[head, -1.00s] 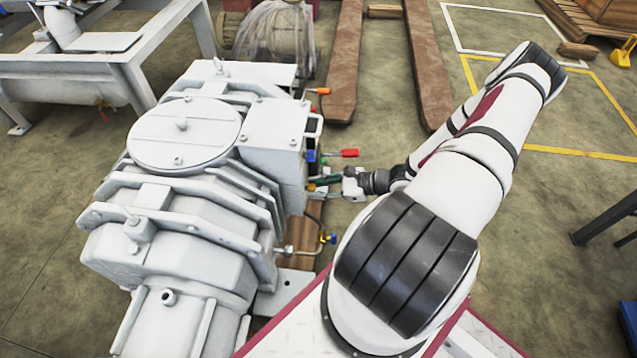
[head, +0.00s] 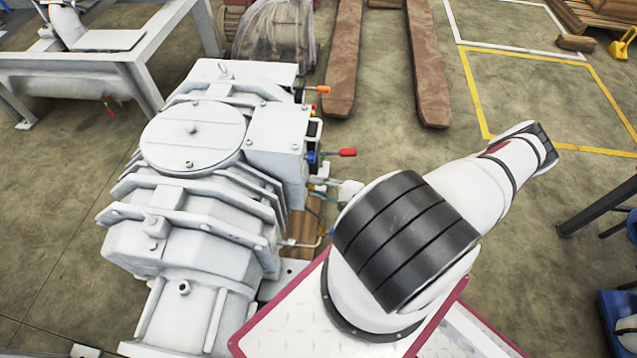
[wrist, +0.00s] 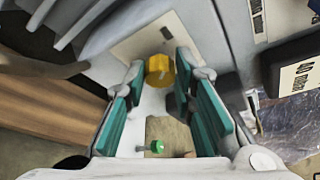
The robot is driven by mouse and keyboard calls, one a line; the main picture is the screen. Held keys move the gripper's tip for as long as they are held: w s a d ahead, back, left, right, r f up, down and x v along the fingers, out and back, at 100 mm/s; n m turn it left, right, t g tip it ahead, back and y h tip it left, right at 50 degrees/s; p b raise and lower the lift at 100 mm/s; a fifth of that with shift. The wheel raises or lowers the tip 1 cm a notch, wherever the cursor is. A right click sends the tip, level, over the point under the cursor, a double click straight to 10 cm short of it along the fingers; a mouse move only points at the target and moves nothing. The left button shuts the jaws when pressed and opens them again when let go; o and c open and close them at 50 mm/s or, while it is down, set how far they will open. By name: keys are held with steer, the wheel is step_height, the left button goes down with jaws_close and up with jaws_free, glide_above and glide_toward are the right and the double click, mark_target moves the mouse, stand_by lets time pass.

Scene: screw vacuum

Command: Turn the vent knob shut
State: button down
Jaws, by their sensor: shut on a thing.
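A yellow knob (wrist: 159,70) sits at the far end of my fingers in the wrist view, in front of a pale plate on the machine. My gripper (wrist: 161,76) has its teal-padded fingers on either side of this knob and is shut on it. A smaller green knob (wrist: 157,147) shows lower between the fingers, nearer the palm, apart from the pads. In the head view the gripper is at the right side of the large white vacuum machine (head: 192,135), mostly hidden by my own arm. The yellow knob cannot be made out there.
A red-handled lever (head: 347,152) and an orange-tipped one (head: 322,89) stick out from the machine's right side above the gripper. A dark labelled box (wrist: 294,75) is close to the right finger. Brown beams (head: 428,65) lie on the floor behind; open floor is at right.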

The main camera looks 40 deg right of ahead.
steer(key=shift+f+n+p, duration=0.1)
steer(key=shift+n+p, duration=0.2)
steer(key=shift+n, duration=0.1)
steer(key=c, duration=1.3)
jaws_free()
steer(key=shift+c, duration=0.2)
steer(key=shift+s, duration=0.1)
steer(key=v, duration=1.2)
steer(key=shift+a, duration=0.1)
